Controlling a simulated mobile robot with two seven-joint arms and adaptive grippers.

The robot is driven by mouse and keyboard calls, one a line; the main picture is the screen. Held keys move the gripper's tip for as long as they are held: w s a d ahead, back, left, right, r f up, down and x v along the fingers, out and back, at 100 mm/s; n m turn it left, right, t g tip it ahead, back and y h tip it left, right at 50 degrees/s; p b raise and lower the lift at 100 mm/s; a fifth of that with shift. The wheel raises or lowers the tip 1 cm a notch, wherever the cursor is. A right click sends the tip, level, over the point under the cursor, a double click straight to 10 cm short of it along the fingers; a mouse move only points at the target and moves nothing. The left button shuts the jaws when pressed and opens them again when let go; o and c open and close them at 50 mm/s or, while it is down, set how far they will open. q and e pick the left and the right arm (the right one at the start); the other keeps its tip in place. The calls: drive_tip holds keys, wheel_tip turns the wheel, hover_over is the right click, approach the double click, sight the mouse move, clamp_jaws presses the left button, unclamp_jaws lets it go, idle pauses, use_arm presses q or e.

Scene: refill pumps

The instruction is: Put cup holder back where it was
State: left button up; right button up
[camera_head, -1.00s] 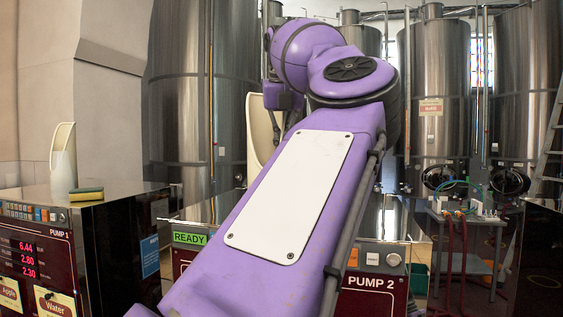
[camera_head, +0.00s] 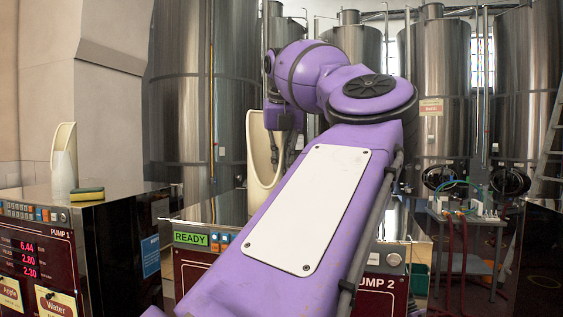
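A cream, curved cup holder (camera_head: 258,160) stands upright at the top of Pump 2 (camera_head: 200,268) in the head view. My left gripper (camera_head: 280,158) is at its right side, partly hidden by my purple arm. The holder moves along with the gripper, so it appears shut on it. My arm hides the holder's lower right part, and I cannot tell whether its base touches the pump top. A similar cream cup holder (camera_head: 64,160) stands on Pump 1 (camera_head: 90,225) at the left. My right gripper is not in view.
A yellow and green sponge (camera_head: 87,194) lies on Pump 1 beside its holder. Tall steel tanks (camera_head: 435,90) fill the background. A grey cart (camera_head: 465,225) with hoses stands at the right, near a ladder (camera_head: 550,145). Pump 2 shows a green READY display (camera_head: 190,238).

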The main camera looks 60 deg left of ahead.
use_arm(q)
drive_tip(key=shift+o, duration=0.3)
drive_tip(key=shift+r, duration=0.2)
drive_tip(key=v, duration=1.2)
drive_tip(key=shift+a+f, duration=0.15)
